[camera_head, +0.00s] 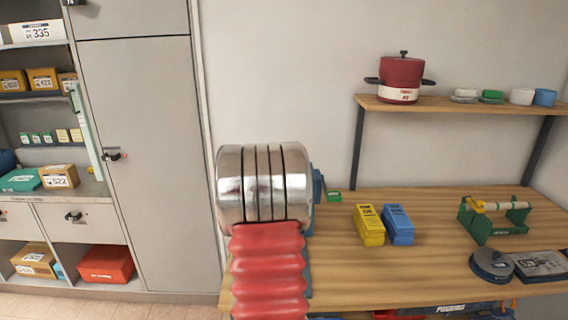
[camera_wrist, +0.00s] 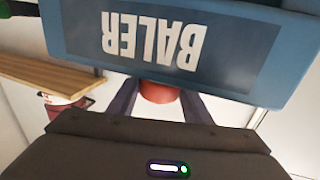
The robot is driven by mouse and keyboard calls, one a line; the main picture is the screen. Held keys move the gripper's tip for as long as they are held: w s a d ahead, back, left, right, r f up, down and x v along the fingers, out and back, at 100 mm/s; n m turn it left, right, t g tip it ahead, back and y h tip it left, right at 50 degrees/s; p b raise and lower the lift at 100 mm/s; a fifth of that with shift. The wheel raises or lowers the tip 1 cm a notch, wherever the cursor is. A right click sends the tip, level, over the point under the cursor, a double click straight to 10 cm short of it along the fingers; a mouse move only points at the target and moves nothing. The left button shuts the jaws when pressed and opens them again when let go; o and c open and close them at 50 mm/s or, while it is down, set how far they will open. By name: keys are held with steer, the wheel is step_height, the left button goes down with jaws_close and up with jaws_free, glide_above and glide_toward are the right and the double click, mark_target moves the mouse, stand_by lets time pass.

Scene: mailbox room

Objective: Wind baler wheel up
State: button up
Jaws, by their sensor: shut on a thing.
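The baler (camera_wrist: 165,40) is a blue box with a dark panel lettered BALER, upside down in the wrist view. In the head view only a blue edge (camera_head: 318,188) shows behind my arm. My gripper (camera_wrist: 158,98) is in the wrist view, with its two dark fingers on either side of an orange-red knob (camera_wrist: 158,92), shut on it just beside the baler's lettered face. The knob's far end is hidden behind the baler, and I cannot make out the rest of the wheel. My arm hides the gripper in the head view.
The wooden table (camera_head: 400,275) holds yellow (camera_head: 369,226) and blue (camera_head: 398,225) boxes, a green stand (camera_head: 490,218) and a dark round device (camera_head: 491,265). A wall shelf (camera_head: 455,107) bears a red pot (camera_head: 401,78) and several small dishes. Grey cabinets (camera_head: 145,140) stand left.

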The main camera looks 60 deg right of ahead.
steer(key=shift+r+t, duration=0.1)
steer(key=shift+t, duration=0.2)
steer(key=o, duration=1.1)
steer(key=shift+c, duration=0.2)
steer(key=v, duration=1.4)
steer(key=shift+w+d, duration=0.1)
